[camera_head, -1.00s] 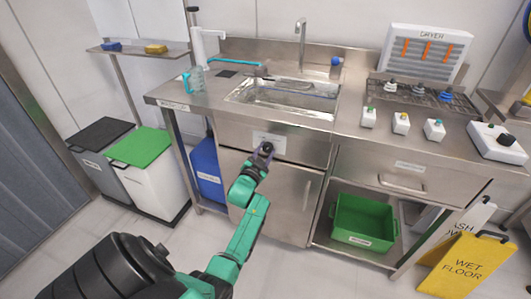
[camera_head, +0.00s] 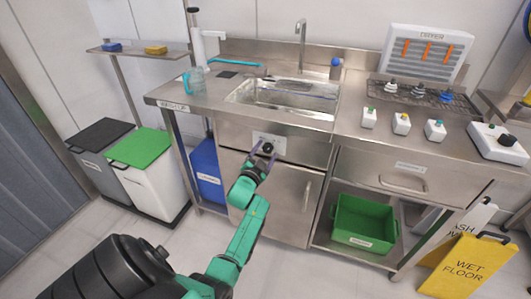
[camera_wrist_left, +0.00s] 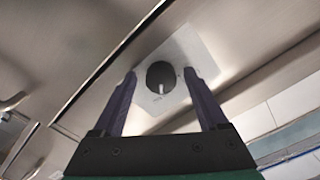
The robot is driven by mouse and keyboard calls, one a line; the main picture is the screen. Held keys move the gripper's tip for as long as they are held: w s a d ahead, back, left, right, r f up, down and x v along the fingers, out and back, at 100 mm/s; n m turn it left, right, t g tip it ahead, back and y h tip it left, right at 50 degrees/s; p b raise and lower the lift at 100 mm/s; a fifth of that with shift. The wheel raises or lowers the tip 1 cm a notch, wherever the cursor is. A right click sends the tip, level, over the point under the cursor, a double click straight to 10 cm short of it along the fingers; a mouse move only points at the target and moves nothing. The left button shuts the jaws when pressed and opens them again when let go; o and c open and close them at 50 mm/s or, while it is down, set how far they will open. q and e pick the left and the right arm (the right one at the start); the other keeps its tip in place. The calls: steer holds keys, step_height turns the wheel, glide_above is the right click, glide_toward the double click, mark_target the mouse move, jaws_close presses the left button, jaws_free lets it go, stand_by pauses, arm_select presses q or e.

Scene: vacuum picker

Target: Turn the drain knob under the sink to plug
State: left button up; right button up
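The drain knob (camera_head: 267,147) is a round black knob on a pale label plate (camera_head: 279,146), set in the steel panel under the sink (camera_head: 284,97). In the left wrist view the knob (camera_wrist_left: 160,76) shows a light pointer line, and the plate (camera_wrist_left: 201,61) has small lettering, too blurred to read. My left gripper (camera_head: 262,156) is just in front of the panel. Its two dark fingers are spread, one on each side of the knob (camera_wrist_left: 158,88), with gaps visible between fingers and knob. My right gripper is in neither view.
A cabinet door (camera_head: 285,200) with an upright handle is below the panel. A blue container (camera_head: 207,170) stands left of it, and a green crate (camera_head: 364,222) sits on the lower shelf at right. A yellow wet floor sign (camera_head: 468,264) stands at far right.

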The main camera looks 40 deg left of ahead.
arm_select(q)
steer(key=p+v, duration=0.1)
steer(key=v, duration=1.3)
steer(key=shift+s, duration=0.3)
steer(key=shift+d, duration=0.15)
steer(key=s+d+f+g+h+p, duration=0.2)
steer(key=s+d+f+g, duration=0.15)
steer(key=f, duration=0.55)
steer(key=s+d+f+g+h+p, duration=0.2)
steer(key=d+f, duration=0.3)
steer(key=f, duration=0.3)
steer(key=s+d+f+g+h+p, duration=0.1)
steer(key=s+d+f+g+p, duration=0.2)
steer(key=f, duration=0.6)
steer(key=s+d+f+g+p, duration=0.1)
steer(key=s+f+g, duration=0.2)
steer(key=s, duration=0.9)
steer(key=s+f+n+g, duration=0.1)
steer(key=s+f+g, duration=0.3)
steer(key=s+f, duration=0.3)
steer(key=s, duration=0.5)
steer(key=shift+d+h+p, duration=0.4)
